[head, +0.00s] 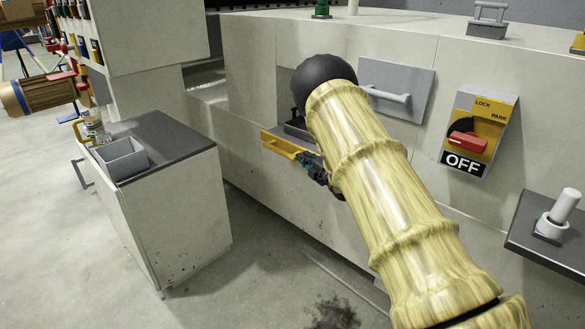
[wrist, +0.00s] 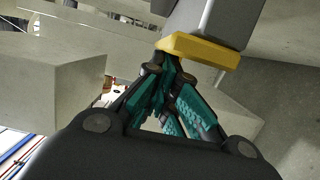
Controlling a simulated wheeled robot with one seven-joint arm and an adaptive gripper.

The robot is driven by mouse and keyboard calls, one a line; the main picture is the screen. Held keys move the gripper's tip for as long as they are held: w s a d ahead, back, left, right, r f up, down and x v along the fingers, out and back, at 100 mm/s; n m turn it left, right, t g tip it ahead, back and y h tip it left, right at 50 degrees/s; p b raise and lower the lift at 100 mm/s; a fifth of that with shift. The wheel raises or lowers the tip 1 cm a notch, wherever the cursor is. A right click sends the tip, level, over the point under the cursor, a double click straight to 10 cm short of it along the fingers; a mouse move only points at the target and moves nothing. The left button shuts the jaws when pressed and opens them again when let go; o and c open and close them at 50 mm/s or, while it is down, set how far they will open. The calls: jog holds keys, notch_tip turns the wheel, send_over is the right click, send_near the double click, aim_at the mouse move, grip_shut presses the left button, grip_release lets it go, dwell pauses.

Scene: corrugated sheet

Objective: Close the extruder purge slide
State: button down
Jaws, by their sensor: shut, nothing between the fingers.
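The purge slide (head: 297,130) is a dark grey drawer-like part with a yellow front bar (head: 283,146). It sticks out of an opening in the pale machine front in the head view, partly hidden behind my arm. In the wrist view the slide's grey body (wrist: 212,18) and its yellow bar (wrist: 205,50) are at the top. My gripper (head: 304,160) is beside the front bar. In the wrist view my gripper (wrist: 167,58) is shut and empty, its tips close to the bar's left end. I cannot tell whether they touch.
A pale cabinet (head: 185,215) with a dark top and a grey bin (head: 122,158) stands to the left. Right of the slide are a grey panel with a handle (head: 390,95) and a red lock switch (head: 467,142). A grey lever (head: 558,215) is farther right. Open floor lies in front.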

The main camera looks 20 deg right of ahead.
aim_at(316, 154)
jog(key=shift+w+d, duration=0.35)
jog(key=shift+d, duration=0.4)
jog(key=shift+w+d, duration=0.35)
jog(key=shift+d, duration=0.4)
jog(key=shift+w+d, duration=0.35)
jog(key=shift+d, duration=0.4)
